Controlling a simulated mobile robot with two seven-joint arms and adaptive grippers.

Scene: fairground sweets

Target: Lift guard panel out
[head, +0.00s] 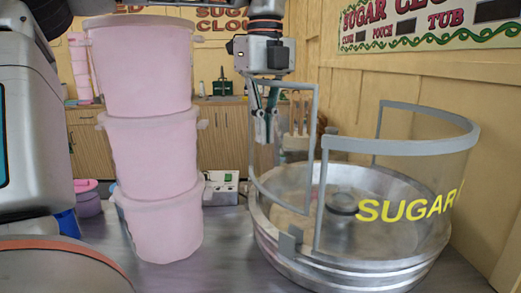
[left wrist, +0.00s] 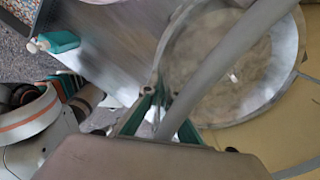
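The guard panel (head: 252,150), a clear sheet in a grey frame, stands roughly upright at the left side of the round metal bowl (head: 345,270). Its lower edge overlaps the bowl's near-left rim in the head view; I cannot tell if they touch.
A curved guard (head: 425,146) with yellow "SUGAR" lettering stands on the bowl's right side. A tall stack of pink tubs (head: 155,170) stands left of the bowl. A small white box (head: 221,188) sits behind. A wooden wall (head: 495,190) is close on the right.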

